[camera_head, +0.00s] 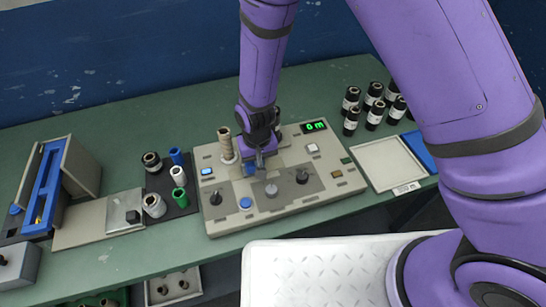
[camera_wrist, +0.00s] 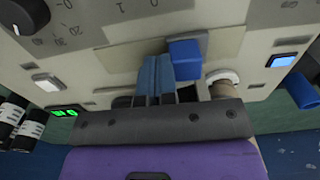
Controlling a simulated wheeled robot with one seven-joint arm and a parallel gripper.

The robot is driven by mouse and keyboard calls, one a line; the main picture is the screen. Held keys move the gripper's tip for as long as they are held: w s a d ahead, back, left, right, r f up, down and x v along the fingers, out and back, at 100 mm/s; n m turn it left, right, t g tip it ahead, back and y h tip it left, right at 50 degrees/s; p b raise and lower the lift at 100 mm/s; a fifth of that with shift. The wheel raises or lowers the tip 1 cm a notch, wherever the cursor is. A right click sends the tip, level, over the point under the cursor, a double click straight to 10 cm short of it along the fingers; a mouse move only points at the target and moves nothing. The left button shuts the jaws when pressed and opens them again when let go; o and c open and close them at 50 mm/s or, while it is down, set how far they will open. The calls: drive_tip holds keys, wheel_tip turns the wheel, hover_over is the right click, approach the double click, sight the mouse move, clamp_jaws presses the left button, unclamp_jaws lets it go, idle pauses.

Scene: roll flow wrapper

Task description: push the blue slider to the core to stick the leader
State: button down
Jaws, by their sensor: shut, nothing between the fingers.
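The blue slider (camera_wrist: 185,59) is a small blue block on the grey control panel (camera_head: 300,200). It also shows in the head view (camera_head: 249,170), just left of my gripper (camera_head: 260,163). The cream core (camera_head: 226,146) stands upright on the panel, left of the slider; in the wrist view the core (camera_wrist: 222,78) is partly hidden at the right. My gripper's blue fingers (camera_wrist: 155,68) are shut and empty, low over the panel beside the slider, on the side away from the core. I cannot tell whether they touch it. The leader cannot be made out.
Knobs (camera_head: 272,190) and buttons stand on the panel, with a green display (camera_head: 314,127) reading 0 m. Several rolls and cores (camera_head: 178,175) stand left, black-and-white rolls (camera_head: 375,105) at the back right. An empty white tray (camera_head: 388,165) lies right of the panel.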

drive_tip(key=shift+s+a, duration=0.15)
drive_tip(key=shift+a, duration=0.35)
drive_tip(key=shift+s+a, duration=0.15)
drive_tip(key=shift+a, duration=0.35)
drive_tip(key=shift+d, duration=0.15)
drive_tip(key=shift+w+d, duration=0.2)
drive_tip(key=shift+d, duration=0.25)
wheel_tip(320, 180, up, 8)
idle(0.6)
